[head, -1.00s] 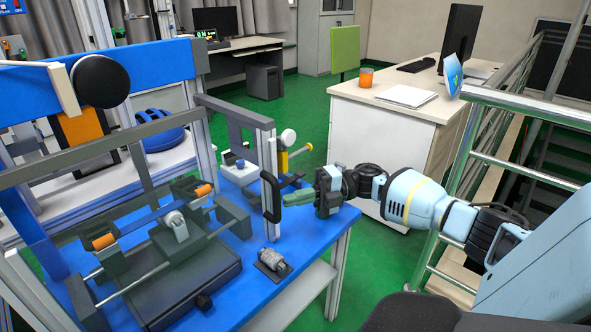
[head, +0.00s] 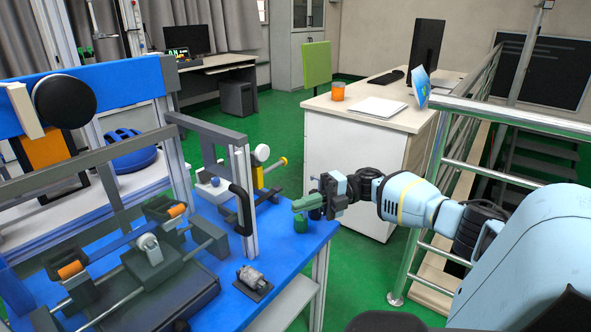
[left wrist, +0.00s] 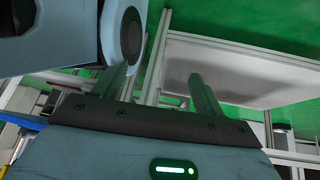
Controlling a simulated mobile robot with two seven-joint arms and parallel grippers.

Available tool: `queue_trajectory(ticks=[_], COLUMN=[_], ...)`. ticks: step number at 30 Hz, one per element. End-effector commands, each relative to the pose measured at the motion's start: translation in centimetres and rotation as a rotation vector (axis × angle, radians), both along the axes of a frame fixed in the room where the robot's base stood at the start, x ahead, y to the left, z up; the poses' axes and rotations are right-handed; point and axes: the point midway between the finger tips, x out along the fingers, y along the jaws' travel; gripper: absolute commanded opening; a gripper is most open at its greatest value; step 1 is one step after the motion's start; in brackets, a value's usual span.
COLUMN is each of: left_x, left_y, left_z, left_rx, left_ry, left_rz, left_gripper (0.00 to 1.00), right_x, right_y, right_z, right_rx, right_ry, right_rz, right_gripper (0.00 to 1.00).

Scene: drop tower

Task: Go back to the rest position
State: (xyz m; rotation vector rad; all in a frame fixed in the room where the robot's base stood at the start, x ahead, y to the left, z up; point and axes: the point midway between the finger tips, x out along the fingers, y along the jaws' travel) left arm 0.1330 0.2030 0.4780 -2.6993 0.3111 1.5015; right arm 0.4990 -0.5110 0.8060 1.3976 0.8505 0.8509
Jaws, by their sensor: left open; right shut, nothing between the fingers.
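My right gripper (head: 301,206) shows in the head view, its arm coming in from the right. Its green fingers are shut and empty, over the right edge of the blue table (head: 285,260). A gap separates it from the black handle (head: 240,210) on the frame upright. A small green piece (head: 300,224) shows just below the fingers; I cannot tell whether it stands on the table. My left gripper (left wrist: 158,75) shows only in the left wrist view. Its two fingers are apart with nothing visible between them.
The drop tower frame with its black disc (head: 65,101) stands at left. A grey metal part (head: 252,278) lies on the table. A white desk (head: 355,165) stands behind my right arm, and a metal railing (head: 500,118) is at right. Green floor lies between table and desk.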

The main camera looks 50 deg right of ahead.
Motion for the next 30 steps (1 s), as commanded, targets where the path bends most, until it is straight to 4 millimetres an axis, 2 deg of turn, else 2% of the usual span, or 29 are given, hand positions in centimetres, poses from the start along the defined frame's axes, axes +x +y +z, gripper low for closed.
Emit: queue_trajectory(ticks=[10, 14, 19, 23, 26, 30], left_x=[-0.1, 0.0, 0.2, -0.1, -0.3, -0.2], left_y=[0.1, 0.1, 0.1, 0.1, 0.2, 0.2], left_z=[0.0, 0.8, 3.5, 5.7, 7.2, 9.7], left_rx=[0.002, 0.001, 0.0, 0.0, 0.0, -0.002], left_ry=[0.001, -0.002, -0.017, -0.018, -0.018, -0.034], left_rz=[0.0, 0.0, 0.001, 0.002, 0.003, 0.006], left_gripper=[0.71, 0.71, 0.71, 0.71, 0.71, 0.71], right_x=[0.0, 0.0, -0.5, -2.2, -4.3, -8.3], right_y=[0.0, 1.1, 5.4, 9.5, 12.5, 16.4], right_z=[0.0, -0.9, -4.5, -8.1, -10.4, -12.9], right_rx=[0.0, 0.03, 0.163, 0.297, 0.392, 0.515], right_ry=[0.001, 0.026, 0.147, 0.297, 0.423, 0.618], right_rz=[0.0, -0.018, -0.125, -0.263, -0.378, -0.551], right_gripper=[0.0, 0.0, 0.0, 0.0, 0.0, 0.0])
